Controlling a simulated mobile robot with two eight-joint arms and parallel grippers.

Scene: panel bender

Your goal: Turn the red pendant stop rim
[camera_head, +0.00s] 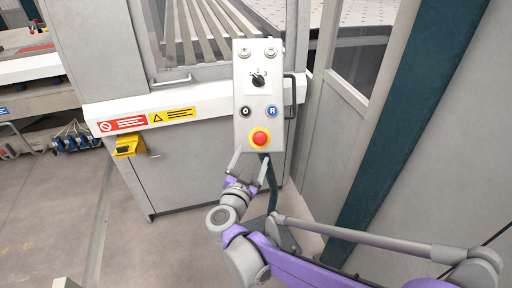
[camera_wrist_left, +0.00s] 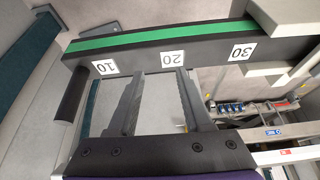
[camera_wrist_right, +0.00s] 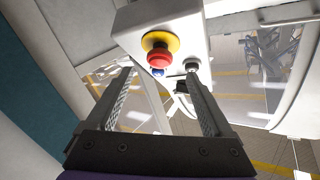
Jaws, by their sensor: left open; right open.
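The red pendant stop (camera_head: 260,139) is a red mushroom button on a yellow ring at the lower end of the light grey pendant panel (camera_head: 243,75). My right gripper (camera_head: 251,160) is open and empty, just below the stop, with its fingers pointing up towards it. In the right wrist view the red stop (camera_wrist_right: 158,57) shows beyond and between the open fingertips, apart from them. My left gripper (camera_wrist_left: 157,80) is open and empty in the left wrist view, in front of a dark bar with a green stripe (camera_wrist_left: 160,38). It does not show in the head view.
The panel also carries a black rotary selector (camera_head: 258,80), a black button (camera_head: 245,112) and a blue button (camera_head: 271,112). A dark handle (camera_head: 291,95) is on its right side. A yellow pedal-like box (camera_head: 129,146) sits at the left. Floor is clear at lower left.

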